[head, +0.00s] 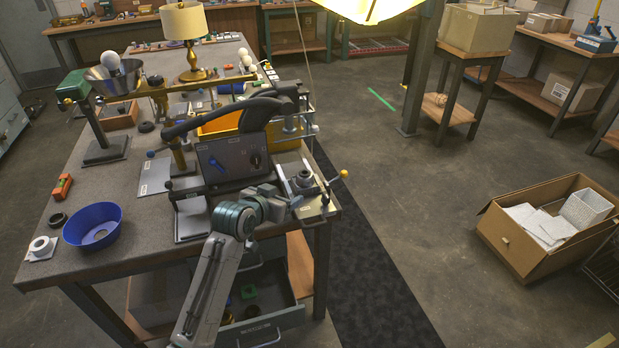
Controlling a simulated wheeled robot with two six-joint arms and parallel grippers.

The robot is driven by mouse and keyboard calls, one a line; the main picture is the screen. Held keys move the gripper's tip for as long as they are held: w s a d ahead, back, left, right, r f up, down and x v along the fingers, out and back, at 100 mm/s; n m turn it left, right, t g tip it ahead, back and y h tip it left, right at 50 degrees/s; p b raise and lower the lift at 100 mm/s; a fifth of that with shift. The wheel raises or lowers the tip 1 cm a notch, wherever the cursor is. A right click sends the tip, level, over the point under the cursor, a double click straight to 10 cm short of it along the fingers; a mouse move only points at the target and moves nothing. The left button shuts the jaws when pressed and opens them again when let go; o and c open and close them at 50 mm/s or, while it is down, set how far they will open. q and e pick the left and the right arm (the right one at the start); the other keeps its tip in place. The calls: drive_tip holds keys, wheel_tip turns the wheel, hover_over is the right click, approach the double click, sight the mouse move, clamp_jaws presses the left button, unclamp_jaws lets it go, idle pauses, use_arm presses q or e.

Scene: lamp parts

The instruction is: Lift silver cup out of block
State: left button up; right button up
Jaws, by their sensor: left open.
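A small silver cup (304,178) appears to sit in a pale block (303,190) on a metal fixture at the right front corner of the workbench. The cup is small in this view, and how deep it sits in the block cannot be made out. My left gripper (298,201) is at the near side of this fixture, close to the block and low beside the cup. It is open, and its fingers are small and partly lost against the metal. Whether it touches the block cannot be told. My right gripper is not in view.
A dark box with a black lever (228,162) stands just left of the fixture. A yellow-knobbed rod (343,173) sticks out at its right. An open drawer (262,325) is below.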

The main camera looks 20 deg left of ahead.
sight(302, 176)
use_arm(q)
drive_tip(key=w, duration=0.3)
drive_tip(key=w+d+p, duration=0.1)
drive_tip(key=w, duration=0.2)
drive_tip(key=shift+w+d+f, duration=0.1)
drive_tip(key=shift+w+d, duration=0.05)
drive_tip(key=shift+w+f+p, duration=0.1)
drive_tip(key=shift+w+p, duration=0.4)
drive_tip(key=shift+w, duration=0.05)
drive_tip(key=w, duration=0.2)
drive_tip(key=w+f+p, duration=0.1)
drive_tip(key=shift+d+f+t, duration=0.1)
drive_tip(key=shift+d+t, duration=0.15)
drive_tip(key=shift+t, duration=0.05)
drive_tip(key=shift+w+f, duration=0.25)
drive_tip(key=shift+w, duration=0.1)
drive_tip(key=c, duration=1.1)
